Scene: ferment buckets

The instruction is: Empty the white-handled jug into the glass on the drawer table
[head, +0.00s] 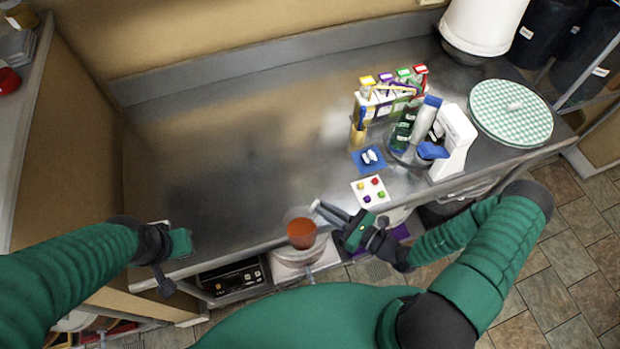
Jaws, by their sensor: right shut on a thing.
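A clear jug with orange-red liquid (301,232) is at the front edge of the steel counter, low in the middle of the head view. My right gripper (329,212) comes in from the right and is shut on the jug's pale handle (316,205). A clear, rounded vessel (298,274) shows partly below the jug, over a pale surface; I cannot tell if it is the glass. My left gripper (180,243) is at the counter's front left corner, apart from the jug; its jaws are not clear.
The steel counter (220,160) is bare on its left and middle. A white card with coloured dots (370,191), a blue mat (368,160), several capped bottles (404,90) and a white device (453,142) stand right. A green checked disc (510,113) lies at the far right.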

